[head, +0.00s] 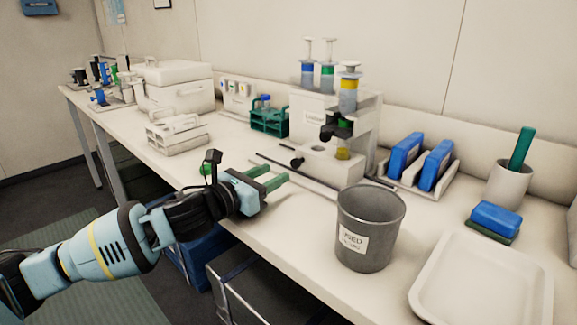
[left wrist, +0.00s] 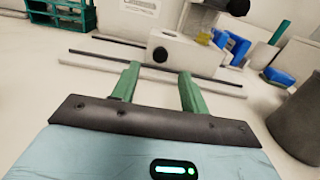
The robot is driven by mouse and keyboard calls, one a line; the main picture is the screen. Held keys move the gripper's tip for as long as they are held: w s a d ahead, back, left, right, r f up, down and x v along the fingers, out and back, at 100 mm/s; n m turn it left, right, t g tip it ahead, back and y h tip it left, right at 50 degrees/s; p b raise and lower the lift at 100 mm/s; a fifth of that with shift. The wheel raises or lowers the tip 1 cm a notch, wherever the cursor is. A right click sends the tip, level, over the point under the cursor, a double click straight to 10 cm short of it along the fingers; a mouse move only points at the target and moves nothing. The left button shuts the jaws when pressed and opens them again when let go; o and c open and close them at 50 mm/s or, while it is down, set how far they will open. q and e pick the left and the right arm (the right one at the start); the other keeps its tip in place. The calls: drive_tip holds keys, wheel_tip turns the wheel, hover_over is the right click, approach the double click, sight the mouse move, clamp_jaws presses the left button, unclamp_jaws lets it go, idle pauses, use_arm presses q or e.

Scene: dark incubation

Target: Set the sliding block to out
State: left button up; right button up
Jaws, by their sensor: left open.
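The sliding block is a white block (head: 325,165) with a black round knob (head: 297,163) on its front left side. It sits at the rails (head: 275,162) at the foot of the white dispenser stand. In the left wrist view the block (left wrist: 190,52) and its knob (left wrist: 160,54) face me, just beyond the fingertips. My left gripper (head: 278,176) has two green fingers, open and empty, over the bench in front of the rails. In the left wrist view the left gripper (left wrist: 159,70) has the knob between its fingers' lines, apparently apart from it. My right gripper is not in view.
A grey bin (head: 370,235) labelled "USED" stands right of my left gripper. A white tray (head: 482,285) lies further right. A green rack (head: 268,122) and blue items in holders (head: 437,165) stand behind. The bench front edge runs beneath my arm.

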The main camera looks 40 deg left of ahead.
sight(293, 164)
use_arm(q)
drive_tip(key=shift+w+d, duration=0.15)
drive_tip(key=shift+w, duration=1.4)
drive_tip(key=shift+w+d, duration=0.15)
drive_tip(key=shift+w, duration=1.35)
clamp_jaws()
